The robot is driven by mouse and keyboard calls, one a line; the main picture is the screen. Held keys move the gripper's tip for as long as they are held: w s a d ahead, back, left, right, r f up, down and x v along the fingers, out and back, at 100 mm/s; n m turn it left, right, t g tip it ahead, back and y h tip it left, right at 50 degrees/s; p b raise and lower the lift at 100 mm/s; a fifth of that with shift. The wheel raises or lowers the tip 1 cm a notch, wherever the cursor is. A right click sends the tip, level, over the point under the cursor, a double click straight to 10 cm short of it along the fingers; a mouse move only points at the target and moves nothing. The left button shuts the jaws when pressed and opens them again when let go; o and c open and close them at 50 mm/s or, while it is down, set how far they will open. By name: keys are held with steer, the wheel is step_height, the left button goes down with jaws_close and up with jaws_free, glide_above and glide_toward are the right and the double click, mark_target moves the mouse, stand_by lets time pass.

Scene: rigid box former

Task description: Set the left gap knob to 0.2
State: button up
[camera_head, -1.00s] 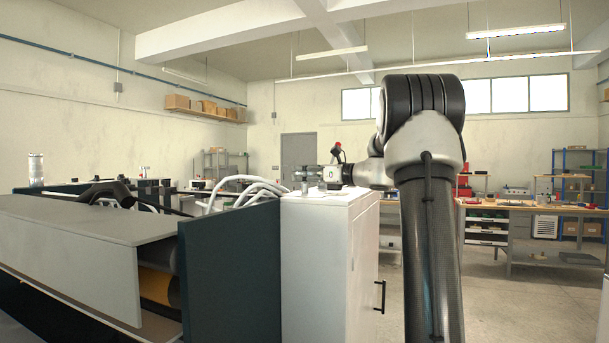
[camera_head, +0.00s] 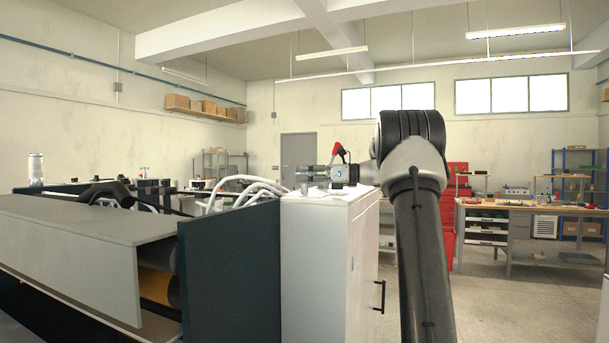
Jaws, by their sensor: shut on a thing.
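My gripper (camera_head: 305,176) is small in the view, low over the left end of the white cabinet's top (camera_head: 318,197). It points left, lies about level, and its jaws are shut on a small knob. The knob is mostly hidden by the jaws, and I cannot tell from this view whether it is the left gap knob. No scale or number on it can be read. My arm reaches in from the right.
A dark panel (camera_head: 230,270) and a grey-covered machine (camera_head: 90,230) stand left of the cabinet. White hoses (camera_head: 250,190) curve up beside the cabinet's left edge. Workbenches (camera_head: 530,210) and a red cabinet (camera_head: 447,220) stand behind my arm. Floor is free at right.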

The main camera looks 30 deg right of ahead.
steer(key=o, duration=1)
steer(key=v, duration=1.2)
steer(key=shift+d, duration=0.1)
